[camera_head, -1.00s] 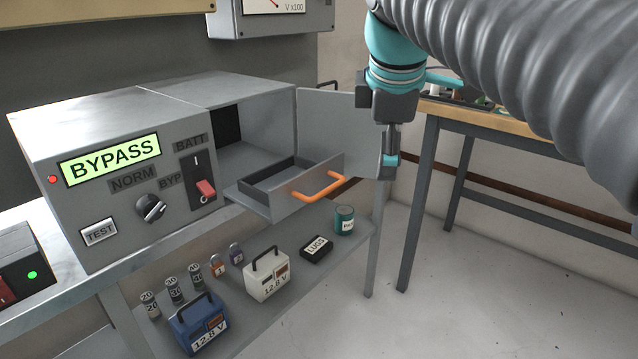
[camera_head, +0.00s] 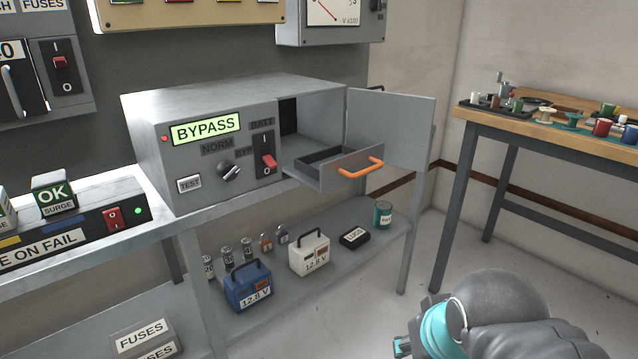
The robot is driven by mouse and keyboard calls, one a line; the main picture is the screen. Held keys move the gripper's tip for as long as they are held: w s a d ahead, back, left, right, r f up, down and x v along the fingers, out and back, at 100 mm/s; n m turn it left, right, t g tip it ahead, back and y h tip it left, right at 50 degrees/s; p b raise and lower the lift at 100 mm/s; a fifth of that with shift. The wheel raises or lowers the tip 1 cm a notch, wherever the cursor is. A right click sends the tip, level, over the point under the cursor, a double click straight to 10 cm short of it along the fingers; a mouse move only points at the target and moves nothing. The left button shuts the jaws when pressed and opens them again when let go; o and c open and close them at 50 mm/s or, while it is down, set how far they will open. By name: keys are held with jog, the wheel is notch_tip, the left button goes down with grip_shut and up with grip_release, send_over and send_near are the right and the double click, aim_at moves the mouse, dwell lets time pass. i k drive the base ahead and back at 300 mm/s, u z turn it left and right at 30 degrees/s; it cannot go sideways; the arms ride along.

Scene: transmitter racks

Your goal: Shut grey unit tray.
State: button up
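The grey unit (camera_head: 240,135) stands on the bench, with a lit BYPASS display on its front. Its tray (camera_head: 340,172) is pulled out of the open bay at the right and has an orange handle (camera_head: 361,168). The tray looks empty where I can see into it. The unit's grey door (camera_head: 391,128) is swung open to the right of the bay. My arm shows at the bottom right, well apart from the tray. A teal and dark part of it is at the picture's lower edge, and my gripper's fingers cannot be made out.
A lower shelf holds a blue battery (camera_head: 248,288), a white battery (camera_head: 309,254), a black LUGS box (camera_head: 354,237) and a green can (camera_head: 383,215). A wooden-topped table (camera_head: 560,132) stands at the right. The floor between bench and table is clear.

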aim_at(324, 170)
jog(key=z, duration=0.8)
jog(key=k, duration=0.1)
jog(key=u, duration=1.4)
jog(key=i, duration=0.85)
jog(key=z, duration=1.3)
jog(key=k, duration=0.85)
jog(key=u, duration=0.15)
